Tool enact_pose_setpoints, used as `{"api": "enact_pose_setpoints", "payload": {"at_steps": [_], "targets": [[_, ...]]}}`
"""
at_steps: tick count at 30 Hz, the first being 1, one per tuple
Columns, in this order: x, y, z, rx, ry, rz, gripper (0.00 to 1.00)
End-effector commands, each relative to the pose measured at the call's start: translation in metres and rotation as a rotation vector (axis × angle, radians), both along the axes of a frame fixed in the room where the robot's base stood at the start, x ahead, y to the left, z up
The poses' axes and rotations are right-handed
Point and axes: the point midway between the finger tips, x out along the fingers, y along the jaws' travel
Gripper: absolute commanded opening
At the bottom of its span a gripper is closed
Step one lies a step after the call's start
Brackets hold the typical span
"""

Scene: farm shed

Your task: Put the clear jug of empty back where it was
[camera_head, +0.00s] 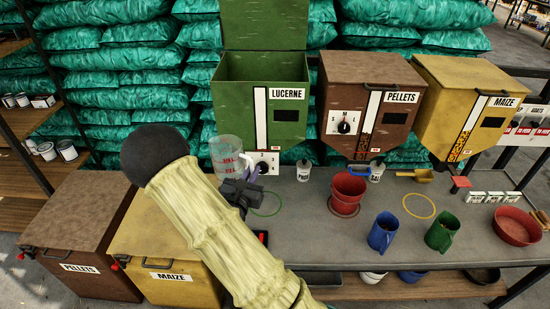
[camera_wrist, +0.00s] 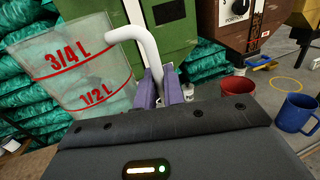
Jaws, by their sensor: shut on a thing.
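The clear jug (camera_head: 226,153) has red level marks and is held up in front of the green lucerne bin, left of the bin's dial. In the wrist view the jug (camera_wrist: 80,68) shows "3/4 L" and "1/2 L", and I see nothing inside it. My gripper (camera_head: 252,172) is shut on the jug's pale handle; its purple fingers (camera_wrist: 158,88) close around the lower handle. The jug's base is cut off in the wrist view. A green ring (camera_head: 278,209) lies on the grey bench, partly hidden by my arm.
A red bucket (camera_head: 349,186), blue jug (camera_head: 382,233) and green jug (camera_head: 441,234) stand on the bench (camera_head: 330,235). A yellow ring (camera_head: 434,209) lies bare. The lucerne bin (camera_head: 238,97) has its lid up. Pellets (camera_head: 78,228) and maize (camera_head: 165,240) boxes stand at left.

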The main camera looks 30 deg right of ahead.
Motion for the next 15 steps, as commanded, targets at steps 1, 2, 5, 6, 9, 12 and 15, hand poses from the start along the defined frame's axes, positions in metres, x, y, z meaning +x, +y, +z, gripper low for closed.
{"api": "enact_pose_setpoints", "payload": {"at_steps": [1, 2, 5, 6, 9, 12, 15], "targets": [[0.002, 0.009, -0.016, -0.008, 0.009, 0.046, 0.0], [0.003, 0.014, -0.024, -0.009, 0.008, 0.071, 0.0], [0.005, 0.03, -0.05, -0.01, 0.009, 0.155, 0.0], [0.005, 0.035, -0.06, -0.009, 0.009, 0.187, 0.0], [0.004, 0.049, -0.085, -0.009, 0.009, 0.266, 0.0], [0.002, 0.062, -0.109, -0.007, 0.009, 0.345, 0.0], [-0.002, 0.073, -0.132, -0.006, 0.009, 0.421, 0.0]]}}
